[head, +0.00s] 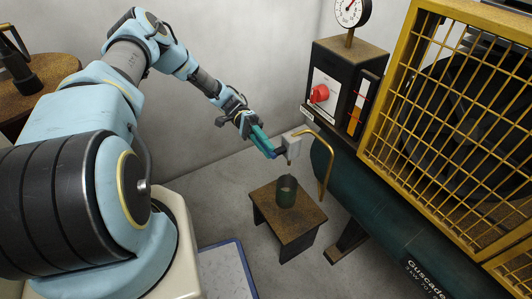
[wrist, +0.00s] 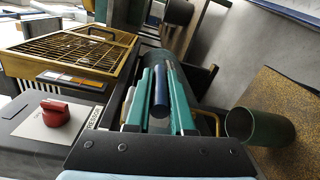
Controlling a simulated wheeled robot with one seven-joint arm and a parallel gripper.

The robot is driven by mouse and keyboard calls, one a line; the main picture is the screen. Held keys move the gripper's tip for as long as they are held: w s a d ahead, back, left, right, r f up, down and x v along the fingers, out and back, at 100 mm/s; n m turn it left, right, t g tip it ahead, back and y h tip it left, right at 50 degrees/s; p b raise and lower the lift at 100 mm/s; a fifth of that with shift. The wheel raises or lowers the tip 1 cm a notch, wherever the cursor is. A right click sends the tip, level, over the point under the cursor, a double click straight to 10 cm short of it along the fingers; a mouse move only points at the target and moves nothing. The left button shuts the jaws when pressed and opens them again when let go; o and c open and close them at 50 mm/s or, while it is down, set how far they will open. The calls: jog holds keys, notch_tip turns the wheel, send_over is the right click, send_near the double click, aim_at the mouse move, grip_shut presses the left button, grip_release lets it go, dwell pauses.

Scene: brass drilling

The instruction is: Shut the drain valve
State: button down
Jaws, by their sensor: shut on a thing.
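The drain valve (head: 293,144) is a pale grey block in the head view, with a short spout below it and a curved brass pipe (head: 330,160) beside it. Its blue lever (head: 279,153) sticks out on the left side. My gripper (head: 267,149) has teal fingers and is shut on the blue lever. In the wrist view the blue lever (wrist: 161,92) lies lengthwise between the fingers of my gripper (wrist: 162,72). The valve body is hidden in the wrist view. I cannot tell whether the valve is open or shut.
A green cup (head: 286,192) stands on a small brown stool (head: 290,226) below the valve. A dark green tank (head: 380,215) and a yellow grille guard (head: 405,80) stand at the right. A control box with a red knob (head: 320,94) is behind. Free floor lies left of the stool.

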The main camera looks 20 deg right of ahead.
jog(key=shift+f+g+b, duration=0.1)
jog(key=shift+g+b, duration=0.25)
jog(key=shift+g, duration=0.05)
jog(key=c, duration=0.8)
grip_release()
jog(key=shift+w+a+f+b, duration=0.1)
jog(key=shift+w+a+b, duration=0.25)
jog(key=shift+w, duration=1.4)
jog(key=shift+w+a+r+b, duration=0.1)
jog(key=shift+w+a+b, duration=0.25)
jog(key=shift+w, duration=1.45)
jog(key=shift+w+a+f+b, duration=0.1)
jog(key=shift+w+a+b, duration=0.25)
jog(key=shift+w, duration=1.4)
